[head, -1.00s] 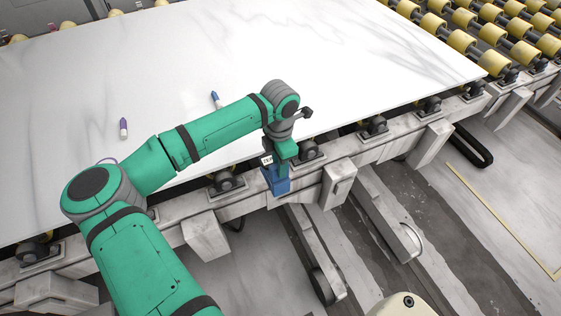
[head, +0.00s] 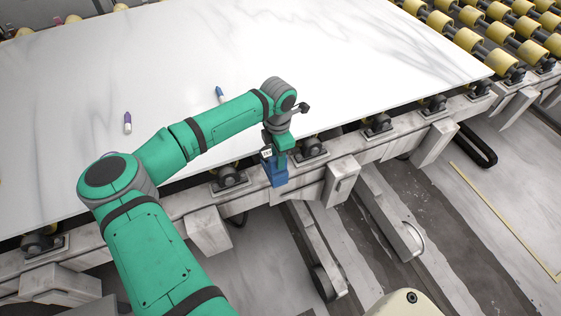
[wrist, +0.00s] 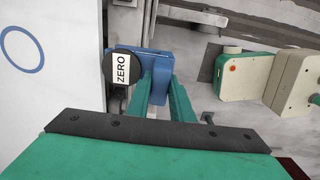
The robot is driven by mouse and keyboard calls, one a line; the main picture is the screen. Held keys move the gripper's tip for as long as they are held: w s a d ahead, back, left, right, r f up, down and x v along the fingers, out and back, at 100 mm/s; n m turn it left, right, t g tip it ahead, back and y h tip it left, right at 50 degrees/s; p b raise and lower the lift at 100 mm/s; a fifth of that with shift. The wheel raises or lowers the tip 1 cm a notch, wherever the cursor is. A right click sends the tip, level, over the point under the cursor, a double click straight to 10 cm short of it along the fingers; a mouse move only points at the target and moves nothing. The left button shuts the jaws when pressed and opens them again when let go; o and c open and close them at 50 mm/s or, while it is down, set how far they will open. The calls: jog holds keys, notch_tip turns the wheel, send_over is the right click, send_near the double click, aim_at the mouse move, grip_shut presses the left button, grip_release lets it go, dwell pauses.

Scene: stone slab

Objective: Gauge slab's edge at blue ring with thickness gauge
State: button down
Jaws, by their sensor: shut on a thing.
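My gripper (head: 279,156) is shut on the blue thickness gauge (head: 278,176), just off the front edge of the white marble slab (head: 330,60). In the wrist view my green fingers (wrist: 163,84) grip the gauge (wrist: 157,62). Its round black dial with a white ZERO label (wrist: 122,68) faces the camera and lies close to the slab's edge. I cannot tell whether the gauge's mouth is around the edge. The blue ring (wrist: 43,50) is on the slab (wrist: 75,85), left of the gauge and slightly higher in the picture. I cannot make out the ring in the head view.
A purple-and-white marker (head: 128,123) and a blue-and-white marker (head: 220,94) lie on the slab. Roller supports and a pale frame beam (head: 340,180) run under its front edge. A cream-and-green device (wrist: 248,75) is right of the gauge in the wrist view.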

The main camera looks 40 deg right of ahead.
jog(key=shift+w+d, duration=0.3)
jog(key=shift+w, duration=0.95)
jog(key=shift+w+d, duration=0.3)
jog(key=shift+w, duration=1)
jog(key=shift+w+d, duration=0.3)
jog(key=shift+w, duration=0.95)
jog(key=shift+s, duration=0.1)
jog(key=shift+s+a, duration=1.4)
jog(key=shift+s, duration=4.3)
notch_tip(320, 180, up, 10)
